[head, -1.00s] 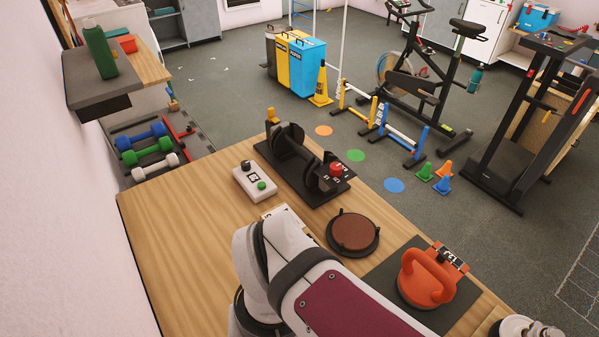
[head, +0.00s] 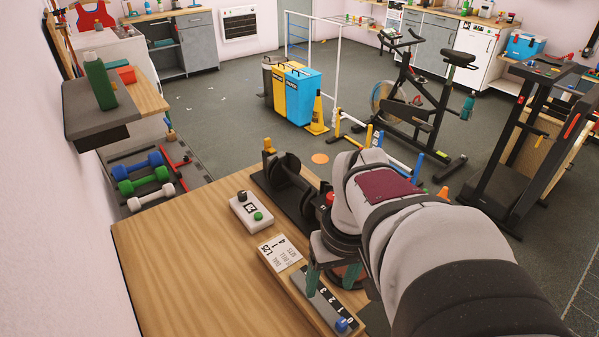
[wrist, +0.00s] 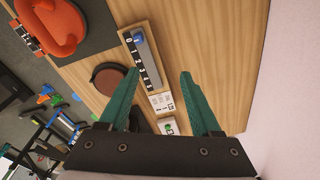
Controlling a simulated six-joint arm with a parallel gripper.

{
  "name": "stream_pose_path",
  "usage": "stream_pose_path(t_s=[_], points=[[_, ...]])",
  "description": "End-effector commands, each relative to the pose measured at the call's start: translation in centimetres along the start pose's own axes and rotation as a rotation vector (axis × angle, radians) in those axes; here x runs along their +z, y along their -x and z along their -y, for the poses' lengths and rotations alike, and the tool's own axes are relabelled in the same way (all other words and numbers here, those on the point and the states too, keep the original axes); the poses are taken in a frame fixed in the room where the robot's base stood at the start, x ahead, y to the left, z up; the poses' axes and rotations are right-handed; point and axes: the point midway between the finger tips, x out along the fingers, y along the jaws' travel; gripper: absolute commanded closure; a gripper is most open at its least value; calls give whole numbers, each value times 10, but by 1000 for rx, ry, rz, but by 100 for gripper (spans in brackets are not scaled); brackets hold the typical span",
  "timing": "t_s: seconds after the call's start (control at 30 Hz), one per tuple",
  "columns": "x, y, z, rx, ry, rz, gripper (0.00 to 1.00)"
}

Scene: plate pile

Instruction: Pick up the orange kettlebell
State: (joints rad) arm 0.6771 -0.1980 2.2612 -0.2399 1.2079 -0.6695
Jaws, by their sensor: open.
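The orange kettlebell (wrist: 52,28) shows at the upper left of the wrist view, on a dark mat (wrist: 88,32) on the wooden table. In the head view it is hidden behind my arm. My gripper (wrist: 158,78) is open, with its two green fingers apart and nothing between them. In the head view the gripper (head: 330,277) hangs over the table above the numbered scale strip (head: 328,305), apart from the kettlebell.
A round brown-topped disc (wrist: 108,78) lies between mat and gripper. The table's left part (head: 190,270) is bare.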

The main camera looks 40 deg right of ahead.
Motion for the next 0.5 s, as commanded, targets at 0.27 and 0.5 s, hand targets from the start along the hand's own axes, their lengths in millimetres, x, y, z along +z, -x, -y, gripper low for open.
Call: stream_pose_path(t_s=[0.27,0.5], points=[[26,24,-188,231,363,36,35],[31,-28,-208,234,395,50,35]])
